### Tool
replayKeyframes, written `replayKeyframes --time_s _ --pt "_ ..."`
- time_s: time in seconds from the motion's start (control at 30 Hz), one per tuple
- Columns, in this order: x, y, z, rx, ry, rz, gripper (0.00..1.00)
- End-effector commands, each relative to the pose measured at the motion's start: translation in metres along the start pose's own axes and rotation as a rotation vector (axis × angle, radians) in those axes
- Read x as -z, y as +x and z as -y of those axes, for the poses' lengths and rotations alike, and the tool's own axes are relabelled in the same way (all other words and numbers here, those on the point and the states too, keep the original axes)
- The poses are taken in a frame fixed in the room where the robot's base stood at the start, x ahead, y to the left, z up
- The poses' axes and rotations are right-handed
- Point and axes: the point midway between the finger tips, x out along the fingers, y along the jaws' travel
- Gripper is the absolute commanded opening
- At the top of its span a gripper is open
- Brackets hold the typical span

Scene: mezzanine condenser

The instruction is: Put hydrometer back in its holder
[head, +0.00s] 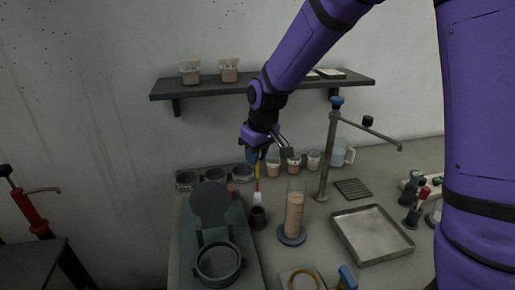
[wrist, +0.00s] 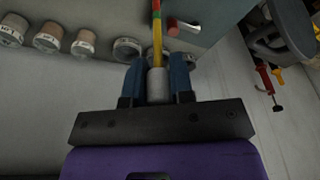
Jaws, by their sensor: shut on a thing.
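The hydrometer (head: 257,185) has a thin stem with red and yellow bands and a pale lower end. My gripper (head: 256,157) is shut on its top and holds it about upright, pale end down. In the wrist view, the two blue fingers of my gripper (wrist: 157,82) close on a grey piece at the end of the banded hydrometer stem (wrist: 157,38). A small dark cup, seemingly the holder (head: 258,218), stands on the bench right under the hydrometer. Whether the pale tip is just above or inside its mouth I cannot tell.
A tall cylinder of pinkish liquid (head: 294,213) stands close on the right. A dark apparatus with a round lid (head: 209,203) is close on the left. Jars (head: 272,166) line the wall behind. A metal stand (head: 329,150) and tray (head: 371,234) are further right.

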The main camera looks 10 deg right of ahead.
Motion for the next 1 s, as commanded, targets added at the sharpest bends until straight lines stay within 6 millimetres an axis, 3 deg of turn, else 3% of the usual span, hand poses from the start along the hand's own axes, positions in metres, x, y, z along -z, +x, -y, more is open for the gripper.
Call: replayKeyframes --time_s 0.7,1.0 --pt "-0.013 0.06 0.0 0.001 0.0 0.003 0.0" --pt "-0.016 0.076 0.0 0.0 0.0 0.001 0.0"
